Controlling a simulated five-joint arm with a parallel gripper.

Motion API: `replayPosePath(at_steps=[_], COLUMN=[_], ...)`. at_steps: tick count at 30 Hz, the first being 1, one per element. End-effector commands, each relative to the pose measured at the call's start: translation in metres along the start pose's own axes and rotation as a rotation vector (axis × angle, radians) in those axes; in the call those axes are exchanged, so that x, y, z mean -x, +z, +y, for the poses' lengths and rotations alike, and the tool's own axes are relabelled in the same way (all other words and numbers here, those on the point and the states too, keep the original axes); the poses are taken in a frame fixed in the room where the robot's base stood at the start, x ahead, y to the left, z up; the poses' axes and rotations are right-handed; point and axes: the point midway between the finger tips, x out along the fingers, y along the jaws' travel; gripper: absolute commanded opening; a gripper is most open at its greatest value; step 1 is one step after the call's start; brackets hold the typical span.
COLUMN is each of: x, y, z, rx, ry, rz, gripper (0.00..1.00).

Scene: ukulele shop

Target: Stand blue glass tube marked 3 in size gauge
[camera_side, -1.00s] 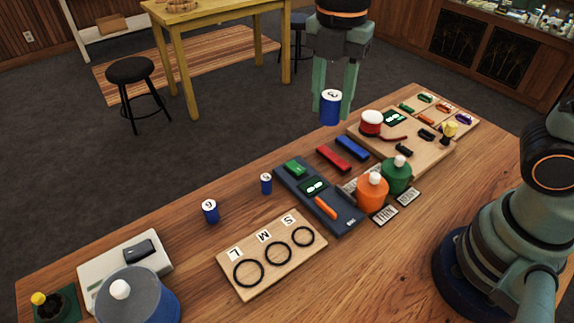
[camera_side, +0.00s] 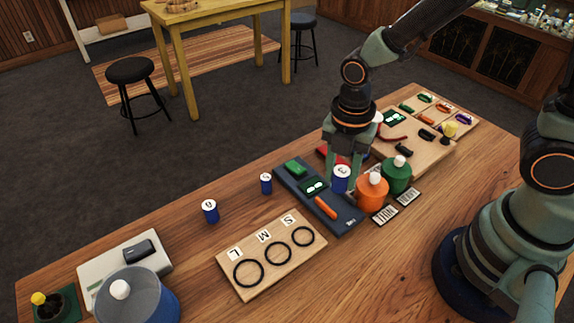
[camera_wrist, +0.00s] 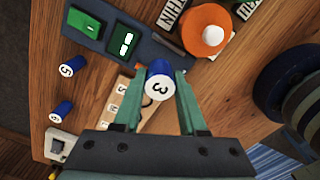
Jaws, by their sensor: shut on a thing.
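The blue glass tube marked 3 (camera_side: 341,180) has a white top and is upright between the fingers of my gripper (camera_side: 343,180). In the wrist view the tube (camera_wrist: 159,84) shows its numbered end between both fingertips (camera_wrist: 159,88). My gripper is shut on it. In the side view it appears over the far right part of the dark blue tray; its exact height is hard to tell. The size gauge (camera_side: 238,283) is a pale wooden board with three black rings marked S, M and L, all empty. The gauge (camera_wrist: 125,103) is partly hidden by a finger in the wrist view.
Two other blue tubes stand left of the tray, one larger (camera_side: 210,211) and one smaller (camera_side: 266,184). The dark blue tray (camera_side: 345,224) lies beside the gauge. Orange (camera_side: 372,192) and green (camera_side: 397,175) jars stand right of the held tube.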

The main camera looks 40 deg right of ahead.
Motion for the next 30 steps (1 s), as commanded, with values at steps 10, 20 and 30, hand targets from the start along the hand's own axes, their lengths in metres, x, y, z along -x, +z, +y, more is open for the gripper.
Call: replayPosePath(at_steps=[10, 20, 30], x=[-0.03, -0.05, -0.053], y=[0.0, 0.0, 0.0], z=[0.0, 0.001, 0.001], rx=[0.0, 0.0, 0.0], ry=[-0.003, 0.002, 0.003], rz=[0.0, 0.0, 0.0], gripper=[0.0, 0.0, 0.52])
